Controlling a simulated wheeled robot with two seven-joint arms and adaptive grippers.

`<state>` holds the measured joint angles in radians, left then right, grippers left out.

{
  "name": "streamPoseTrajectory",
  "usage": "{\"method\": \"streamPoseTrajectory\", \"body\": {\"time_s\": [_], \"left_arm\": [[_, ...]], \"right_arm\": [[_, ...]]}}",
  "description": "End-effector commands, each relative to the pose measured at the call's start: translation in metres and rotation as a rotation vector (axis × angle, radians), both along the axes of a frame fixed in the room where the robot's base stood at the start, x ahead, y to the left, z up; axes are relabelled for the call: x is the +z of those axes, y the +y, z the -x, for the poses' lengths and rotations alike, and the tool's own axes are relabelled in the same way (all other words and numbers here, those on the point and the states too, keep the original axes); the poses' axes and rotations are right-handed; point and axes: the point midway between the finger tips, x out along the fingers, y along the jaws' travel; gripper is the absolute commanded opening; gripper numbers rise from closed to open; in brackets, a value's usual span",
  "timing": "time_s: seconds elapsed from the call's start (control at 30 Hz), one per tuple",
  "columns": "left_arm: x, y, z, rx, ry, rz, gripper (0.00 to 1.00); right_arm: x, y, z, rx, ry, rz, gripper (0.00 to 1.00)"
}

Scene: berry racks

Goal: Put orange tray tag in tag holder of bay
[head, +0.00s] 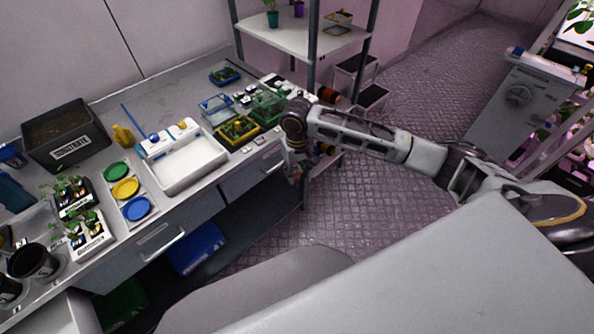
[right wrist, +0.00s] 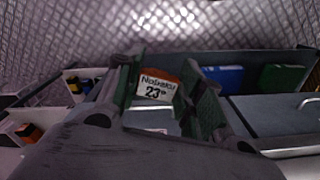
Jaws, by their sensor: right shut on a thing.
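My right gripper (head: 294,172) hangs beside the front edge of the bench, at the end of my outstretched right arm. In the head view the tag is too small and covered to make out clearly. I cannot pick out the bay's tag holder. My left gripper is not in view.
The grey bench (head: 185,75) carries a white basin (head: 187,170), a yellow-rimmed tray (head: 238,143) of seedlings, and coloured discs. A shelf rack (head: 312,70) stands behind. A machine panel (head: 515,95) and lit racks are at right. The metal floor (head: 350,210) between is clear.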

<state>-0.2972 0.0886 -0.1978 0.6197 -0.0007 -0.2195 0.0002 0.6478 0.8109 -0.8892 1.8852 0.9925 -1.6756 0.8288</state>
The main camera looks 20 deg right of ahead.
Motion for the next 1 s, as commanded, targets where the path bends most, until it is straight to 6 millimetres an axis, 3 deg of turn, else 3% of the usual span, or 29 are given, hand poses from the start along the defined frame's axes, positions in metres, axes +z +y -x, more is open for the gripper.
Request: {"method": "streamPoseTrajectory", "body": {"time_s": [0.23, 0.57, 1.0], "left_arm": [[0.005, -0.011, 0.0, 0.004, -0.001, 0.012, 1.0], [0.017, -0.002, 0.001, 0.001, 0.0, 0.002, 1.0], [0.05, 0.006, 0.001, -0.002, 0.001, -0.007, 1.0]], "right_arm": [[0.012, 0.0, -0.006, 0.0, -0.002, -0.001, 0.26], [0.038, 0.003, -0.017, 0.003, -0.001, 0.0, 0.26], [0.104, 0.022, -0.04, 0.035, -0.002, 0.0, 0.26]]}}
